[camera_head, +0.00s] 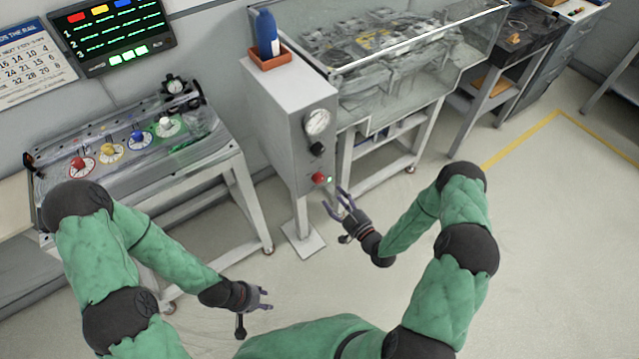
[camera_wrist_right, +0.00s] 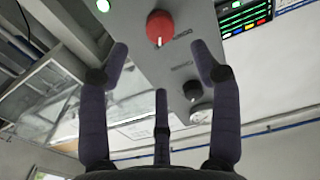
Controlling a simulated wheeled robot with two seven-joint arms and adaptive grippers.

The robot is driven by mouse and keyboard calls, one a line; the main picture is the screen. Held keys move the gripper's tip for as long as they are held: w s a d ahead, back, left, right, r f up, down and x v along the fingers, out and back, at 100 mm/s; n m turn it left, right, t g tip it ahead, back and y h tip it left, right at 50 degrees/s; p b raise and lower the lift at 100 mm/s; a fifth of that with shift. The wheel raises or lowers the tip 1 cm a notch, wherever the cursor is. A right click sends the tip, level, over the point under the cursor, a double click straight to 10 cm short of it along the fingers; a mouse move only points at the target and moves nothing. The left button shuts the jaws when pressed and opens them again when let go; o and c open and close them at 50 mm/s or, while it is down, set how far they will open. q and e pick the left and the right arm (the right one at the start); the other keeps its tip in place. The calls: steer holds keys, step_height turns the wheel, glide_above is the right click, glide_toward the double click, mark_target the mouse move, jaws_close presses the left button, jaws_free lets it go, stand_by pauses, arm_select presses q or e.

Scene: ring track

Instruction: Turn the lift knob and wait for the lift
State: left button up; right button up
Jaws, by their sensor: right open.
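A grey control box on a pedestal (camera_head: 290,130) stands in the middle of the head view. Its face bears a round gauge (camera_head: 317,122), a black knob (camera_head: 317,148) and a red knob (camera_head: 318,177) with a green light beside it. I cannot read which knob is the lift's. My right gripper (camera_head: 340,200) is open and empty, just right of and below the red knob. In the right wrist view the red knob (camera_wrist_right: 160,28) shows beyond the spread fingers, apart from them. The black knob (camera_wrist_right: 192,90) is further off. My left gripper (camera_head: 265,299) is empty, low in the middle.
A bench with coloured dials (camera_head: 125,145) stands at left under a lit screen (camera_head: 110,35). A glass-covered tank (camera_head: 390,60) stands behind the box at right. A blue bottle (camera_head: 267,33) sits in an orange tray on the box. The floor at right is clear.

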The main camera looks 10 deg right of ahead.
mark_target(321, 181)
steer(key=b+x, duration=0.1)
steer(key=x, duration=0.7)
steer(key=shift+w+a, duration=0.2)
steer(key=shift+w, duration=0.1)
steer(key=c, duration=1.1)
